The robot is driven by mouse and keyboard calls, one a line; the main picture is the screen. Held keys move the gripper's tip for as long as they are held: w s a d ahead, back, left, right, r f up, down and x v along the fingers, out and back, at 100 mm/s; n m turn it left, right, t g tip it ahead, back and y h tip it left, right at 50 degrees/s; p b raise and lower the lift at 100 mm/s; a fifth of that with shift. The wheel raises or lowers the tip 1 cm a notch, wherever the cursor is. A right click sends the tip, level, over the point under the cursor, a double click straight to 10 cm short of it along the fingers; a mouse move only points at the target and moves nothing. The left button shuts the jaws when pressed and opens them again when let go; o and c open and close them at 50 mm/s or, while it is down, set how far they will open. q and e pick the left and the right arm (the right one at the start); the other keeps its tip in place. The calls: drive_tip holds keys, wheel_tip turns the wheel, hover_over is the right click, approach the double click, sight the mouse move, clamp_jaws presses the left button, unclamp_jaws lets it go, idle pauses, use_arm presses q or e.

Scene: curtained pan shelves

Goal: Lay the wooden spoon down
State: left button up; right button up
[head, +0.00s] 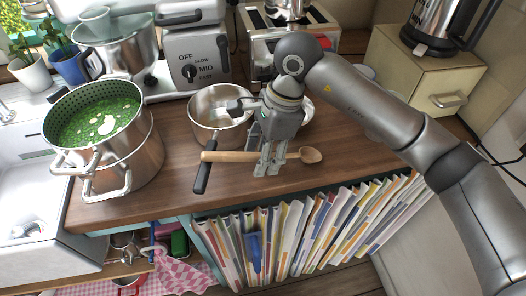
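The wooden spoon (232,156) is held level, lying crosswise in the picture over the front part of the wooden counter (345,150). Its bowl (311,155) points right and its handle end points left, passing in front of the saucepan's black handle. My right gripper (268,168) comes down from above with its fingers at the middle of the spoon's handle and looks shut on it. The gap between spoon and counter is small, and I cannot tell whether they touch. My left gripper is not in view.
A steel saucepan (207,103) stands behind the spoon, its black handle (203,176) reaching toward the front edge. A large pot with green contents (62,131) stands left. The counter right of the spoon is clear.

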drive_tip(key=v, duration=1.2)
idle(0.7)
